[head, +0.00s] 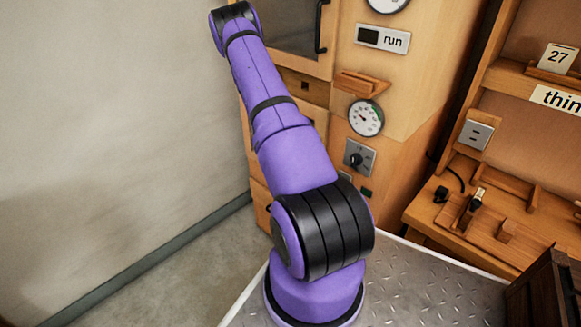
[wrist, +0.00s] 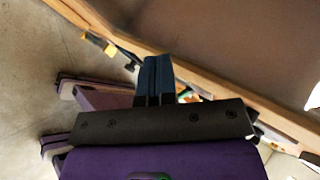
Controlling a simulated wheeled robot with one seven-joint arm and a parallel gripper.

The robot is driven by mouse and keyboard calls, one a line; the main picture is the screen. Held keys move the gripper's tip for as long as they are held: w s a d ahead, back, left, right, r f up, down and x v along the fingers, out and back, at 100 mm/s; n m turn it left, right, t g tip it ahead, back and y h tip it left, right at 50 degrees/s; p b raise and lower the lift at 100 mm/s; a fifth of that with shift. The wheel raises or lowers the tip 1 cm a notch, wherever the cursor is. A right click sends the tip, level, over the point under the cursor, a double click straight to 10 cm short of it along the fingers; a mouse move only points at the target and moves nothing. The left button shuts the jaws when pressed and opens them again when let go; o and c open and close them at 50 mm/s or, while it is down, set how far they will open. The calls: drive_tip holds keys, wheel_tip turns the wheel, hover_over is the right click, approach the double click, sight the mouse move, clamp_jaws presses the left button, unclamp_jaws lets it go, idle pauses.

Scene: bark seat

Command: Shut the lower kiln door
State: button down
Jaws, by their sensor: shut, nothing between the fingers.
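In the head view a wooden cabinet has a door with a dark window (head: 290,28) and a black handle (head: 321,28) at the top edge. I cannot tell whether this is the lower kiln door or how far it stands open. My purple arm hides part of the cabinet below it. My gripper (wrist: 155,62) shows in the wrist view, its dark blue fingers together and empty. A large wood-edged panel (wrist: 235,45) with a brown-grey face lies just beyond and right of the fingertips. I cannot tell whether they touch it.
The cabinet's right face carries a gauge (head: 366,118), a dial switch (head: 359,157), a "run" sign (head: 382,39) and a small wooden shelf (head: 361,85). A workbench (head: 520,215) with wooden holders stands at the right. Bare floor (head: 165,275) lies at the left, beside a wall.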

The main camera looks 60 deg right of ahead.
drive_tip(key=shift+s+d+r, duration=0.2)
drive_tip(key=shift+s+d, duration=0.15)
drive_tip(key=shift+d, duration=0.4)
drive_tip(key=w+a+r, duration=0.3)
drive_tip(key=a+r, duration=0.3)
drive_tip(key=a, duration=0.6)
drive_tip(key=shift+w+a+r, duration=0.15)
drive_tip(key=shift+a+r, duration=0.05)
